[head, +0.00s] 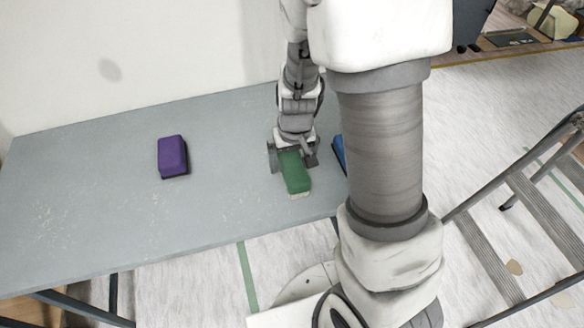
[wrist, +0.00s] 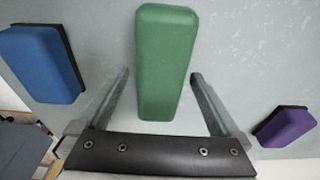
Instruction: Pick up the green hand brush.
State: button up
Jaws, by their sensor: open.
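The green hand brush (head: 295,174) lies on the grey table near its front edge, with pale bristles showing at its near end. In the wrist view the green hand brush (wrist: 165,60) lies lengthwise between the two fingers. My gripper (head: 293,160) is at the brush's far end, with one finger on each side. In the wrist view my gripper (wrist: 160,78) is open, with a gap visible between each finger and the brush. I cannot tell how high the fingertips are above the table.
A purple brush (head: 172,156) lies to the left on the table (head: 90,170), with clear surface between. A blue brush (wrist: 45,62) lies close by on the other side, mostly hidden behind my arm in the head view. A stepladder (head: 480,255) stands on the floor at right.

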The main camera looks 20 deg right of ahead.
aim_at(291, 158)
jog(key=c, duration=1.5)
jog(key=shift+r, duration=0.2)
notch_tip(291, 158, up, 5)
jog(key=shift+f+p, duration=0.2)
jog(key=shift+p, duration=0.85)
jog(key=s+d+r, duration=0.2)
jog(key=d, duration=0.1)
jog(key=s+d+r, duration=0.2)
jog(key=d, duration=0.1)
jog(key=s+d+r, duration=0.2)
jog(key=d, duration=0.2)
jog(key=shift+p, duration=0.35)
jog(key=o, duration=1)
jog(key=shift+c, duration=0.2)
jog(key=c, duration=0.9)
jog(key=shift+o, duration=0.2)
jog(key=shift+s, duration=0.1)
